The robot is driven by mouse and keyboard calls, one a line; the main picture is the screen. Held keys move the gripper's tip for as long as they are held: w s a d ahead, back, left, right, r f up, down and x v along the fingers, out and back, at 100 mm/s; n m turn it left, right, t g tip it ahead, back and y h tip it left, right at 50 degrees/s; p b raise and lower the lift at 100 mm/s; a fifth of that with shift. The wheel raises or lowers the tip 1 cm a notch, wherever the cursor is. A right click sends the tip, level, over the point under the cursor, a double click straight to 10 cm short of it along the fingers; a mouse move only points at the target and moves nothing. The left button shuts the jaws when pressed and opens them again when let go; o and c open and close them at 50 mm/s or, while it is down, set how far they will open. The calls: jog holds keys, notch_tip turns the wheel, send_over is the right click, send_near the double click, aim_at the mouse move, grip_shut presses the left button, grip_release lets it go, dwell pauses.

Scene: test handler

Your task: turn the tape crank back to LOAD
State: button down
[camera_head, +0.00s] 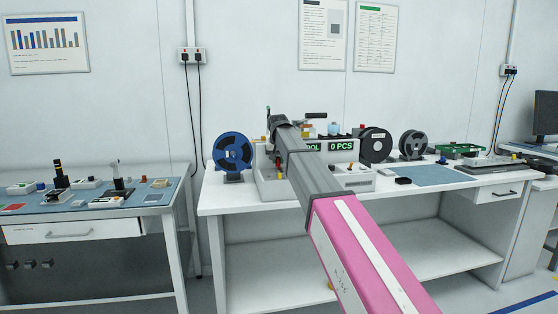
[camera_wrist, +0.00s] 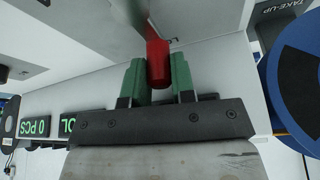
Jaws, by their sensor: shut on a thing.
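In the wrist view, my gripper (camera_wrist: 158,72) has its two green fingers on either side of a red handle (camera_wrist: 158,62) and is shut on it. The handle joins a blurred grey metal part (camera_wrist: 130,12), which looks like the crank arm. In the head view my arm reaches across the front of the light grey tape machine (camera_head: 358,181) and hides most of the gripper and crank. The machine's display (camera_head: 341,146) reads "0 PCS"; a second display is partly covered by my arm.
A blue reel (camera_head: 232,153) stands close to the left of the gripper; it is also at the right of the wrist view (camera_wrist: 296,85), by a TAKE-UP label. Black (camera_head: 376,145) and grey (camera_head: 412,144) reels stand to the right. A blue mat (camera_head: 425,176) lies mostly clear.

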jog(key=c, duration=1)
grip_release()
jog(key=shift+o, duration=0.2)
jog(key=v, duration=1)
jog(key=shift+r, duration=0.4)
jog(key=shift+s, duration=0.2)
